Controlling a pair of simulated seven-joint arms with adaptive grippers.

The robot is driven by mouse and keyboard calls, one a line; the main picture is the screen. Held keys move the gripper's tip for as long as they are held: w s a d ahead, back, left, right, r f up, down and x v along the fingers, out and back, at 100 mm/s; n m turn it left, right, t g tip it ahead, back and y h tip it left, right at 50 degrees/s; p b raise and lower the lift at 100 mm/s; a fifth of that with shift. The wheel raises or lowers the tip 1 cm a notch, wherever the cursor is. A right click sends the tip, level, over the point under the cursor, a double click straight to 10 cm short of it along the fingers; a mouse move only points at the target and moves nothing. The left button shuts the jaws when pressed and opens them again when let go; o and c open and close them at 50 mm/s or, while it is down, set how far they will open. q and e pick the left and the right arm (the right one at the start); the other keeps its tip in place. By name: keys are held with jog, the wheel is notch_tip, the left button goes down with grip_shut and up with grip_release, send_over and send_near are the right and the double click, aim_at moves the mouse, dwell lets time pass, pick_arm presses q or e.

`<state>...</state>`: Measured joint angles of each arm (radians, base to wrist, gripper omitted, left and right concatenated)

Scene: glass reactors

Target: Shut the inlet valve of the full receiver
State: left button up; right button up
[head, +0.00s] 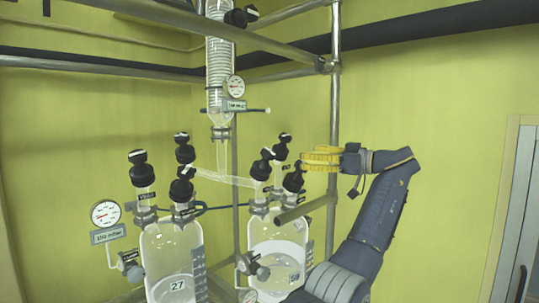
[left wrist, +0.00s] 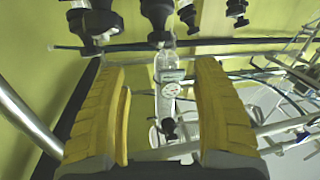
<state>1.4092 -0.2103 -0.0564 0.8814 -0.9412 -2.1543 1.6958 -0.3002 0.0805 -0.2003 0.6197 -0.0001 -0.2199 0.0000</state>
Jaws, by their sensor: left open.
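Two glass receivers stand side by side in the head view. The right receiver (head: 276,232) shows a higher pale liquid level than the left receiver (head: 172,245), which holds some liquid low down. Black-knobbed valves top the right receiver: one at the left (head: 262,166), one at the back (head: 281,147) and one at the front right (head: 293,179). Small tags by them are unreadable. My left gripper (head: 306,158) is open and empty, just right of these knobs at similar height. Its yellow fingers stand apart in the left wrist view (left wrist: 160,90), with black knobs (left wrist: 96,20) beyond. My right gripper is not visible.
A coiled glass condenser (head: 220,60) hangs above, with a slanting glass tube (head: 225,178) below it. Metal frame bars (head: 336,100) run behind and overhead. A pressure gauge (head: 105,213) is at left. The wall side right of my arm is clear.

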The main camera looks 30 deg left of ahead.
aim_at(274, 154)
pick_arm(q)
jog(key=a, duration=1.5)
jog(key=shift+w+a, duration=0.1)
jog(key=shift+a, duration=0.1)
jog(key=c, duration=1.2)
jog(key=shift+c, duration=0.3)
jog(key=shift+m+t, duration=0.3)
jog(key=shift+m, duration=0.1)
